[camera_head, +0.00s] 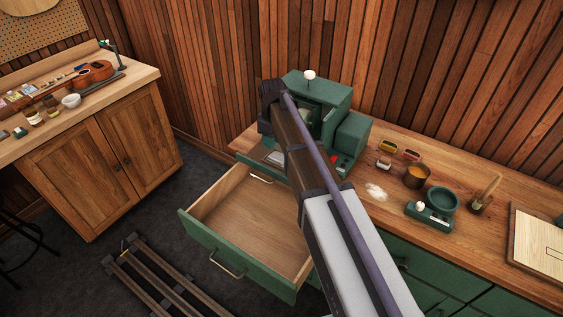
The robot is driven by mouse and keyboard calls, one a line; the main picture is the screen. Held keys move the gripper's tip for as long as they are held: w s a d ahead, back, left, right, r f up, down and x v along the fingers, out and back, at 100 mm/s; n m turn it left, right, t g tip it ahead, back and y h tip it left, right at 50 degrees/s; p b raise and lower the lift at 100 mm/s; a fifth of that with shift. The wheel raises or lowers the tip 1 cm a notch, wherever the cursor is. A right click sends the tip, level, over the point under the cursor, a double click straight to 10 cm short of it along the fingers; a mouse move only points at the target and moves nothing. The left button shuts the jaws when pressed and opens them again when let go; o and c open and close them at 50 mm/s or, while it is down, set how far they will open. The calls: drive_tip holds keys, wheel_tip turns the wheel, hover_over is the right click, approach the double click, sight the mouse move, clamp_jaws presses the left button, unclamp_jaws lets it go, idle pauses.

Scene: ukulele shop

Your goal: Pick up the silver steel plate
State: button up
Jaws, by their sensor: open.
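My gripper (266,124) is the dark part at the far end of my arm, in front of the green machine on the wooden counter. It is open, and its fingertips are hard to make out. A small flat silver-grey piece (273,157) lies low at the machine's left front, below my gripper and apart from it. It may be the silver steel plate, but it is too small to be sure. My arm hides part of the machine and the counter.
The green machine (323,93) stands against the wood wall. A large empty drawer (250,215) is pulled out below the counter (385,215). Cups (416,177), a green scale (430,214) and a pale board (537,240) occupy the right side. A workbench (110,90) with a ukulele (93,72) stands left.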

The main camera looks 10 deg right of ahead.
sight(275, 158)
wheel_tip(275, 158, down, 10)
drive_tip(key=b, duration=0.7)
drive_tip(key=shift+w+d+r+b, duration=0.15)
drive_tip(key=shift+r+b, duration=0.1)
drive_tip(key=shift+b, duration=0.15)
drive_tip(key=shift+r, duration=0.3)
clamp_jaws()
